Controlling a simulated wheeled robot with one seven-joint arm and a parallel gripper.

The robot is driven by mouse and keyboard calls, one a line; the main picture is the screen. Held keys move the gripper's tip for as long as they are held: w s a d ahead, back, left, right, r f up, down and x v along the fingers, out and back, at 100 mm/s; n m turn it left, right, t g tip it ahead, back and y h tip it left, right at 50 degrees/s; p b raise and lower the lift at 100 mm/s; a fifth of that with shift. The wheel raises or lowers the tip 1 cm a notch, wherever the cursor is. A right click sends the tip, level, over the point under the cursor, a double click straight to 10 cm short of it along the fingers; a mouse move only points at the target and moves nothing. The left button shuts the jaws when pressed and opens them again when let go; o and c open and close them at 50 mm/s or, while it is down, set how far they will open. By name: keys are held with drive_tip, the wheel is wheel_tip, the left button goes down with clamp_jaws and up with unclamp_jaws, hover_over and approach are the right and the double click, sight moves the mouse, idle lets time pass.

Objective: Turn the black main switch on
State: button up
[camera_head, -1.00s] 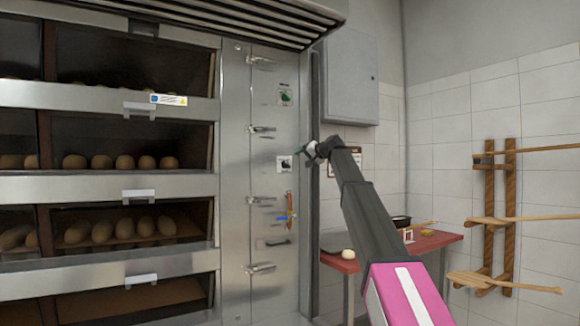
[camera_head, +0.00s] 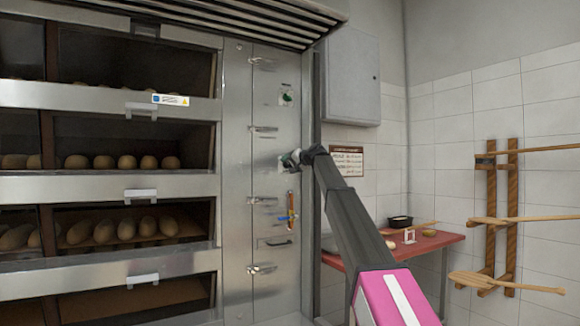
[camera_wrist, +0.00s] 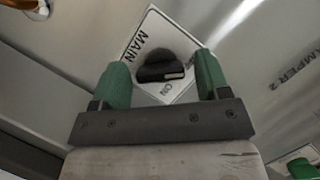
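The black main switch (camera_wrist: 162,68) is a round knob with a white pointer line on a white plate (camera_wrist: 143,36). In the wrist view the plate reads MAIN, with ON near the knob's lower side. My gripper (camera_wrist: 155,78) has two green fingers, spread open, one on each side of the knob in the picture. I cannot tell whether they touch it. In the head view my gripper (camera_head: 290,160) is at the oven's steel side panel (camera_head: 265,222) and mostly hides the switch.
Several door latches (camera_head: 262,129) stick out on the panel's left. A red table (camera_head: 390,250) and wooden peel rack (camera_head: 490,200) stand right.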

drive_tip(key=c, duration=0.7)
drive_tip(key=shift+o, duration=0.2)
drive_tip(key=shift+m+y, duration=0.3)
drive_tip(key=m+y, duration=0.1)
drive_tip(key=m, duration=0.2)
drive_tip(key=shift+f, duration=0.1)
drive_tip(key=m+y, duration=0.2)
drive_tip(key=m, duration=0.2)
drive_tip(key=shift+f, duration=0.1)
drive_tip(key=m+t+y, duration=0.1)
drive_tip(key=m, duration=0.3)
drive_tip(key=shift+m+t, duration=0.3)
drive_tip(key=shift+t, duration=0.1)
drive_tip(key=shift+f+m+t, duration=0.1)
drive_tip(key=shift+m+t, duration=0.8)
drive_tip(key=shift+m, duration=1.7)
